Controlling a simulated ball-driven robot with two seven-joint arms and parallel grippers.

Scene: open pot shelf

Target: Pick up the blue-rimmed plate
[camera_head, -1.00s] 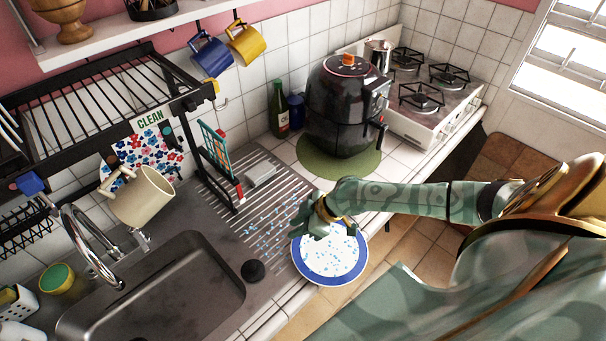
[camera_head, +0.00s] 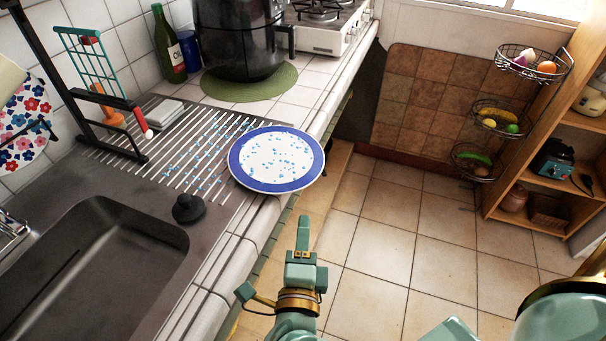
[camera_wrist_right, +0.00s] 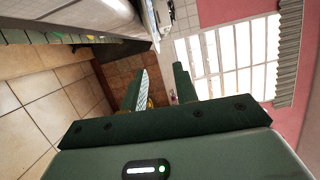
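The blue-rimmed plate (camera_head: 277,182) is white inside with a broad blue rim and small blue specks. It lies face up at the counter's front edge, its right side reaching past the edge. My right gripper (camera_head: 303,240) is in front of the counter, below the plate in the head view and apart from it. In the right wrist view my right gripper's two fingers (camera_wrist_right: 159,90) stand apart with nothing between them. A pale shape at the top of that view may be the plate; I cannot tell. My left gripper is not in view.
The sink (camera_head: 95,265) and a black plug (camera_head: 188,208) are left of the plate. A black air fryer (camera_head: 240,40) stands on a green mat (camera_head: 250,87) behind it. A wooden shelf (camera_head: 545,190) with baskets stands right. The tiled floor (camera_head: 400,235) is clear.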

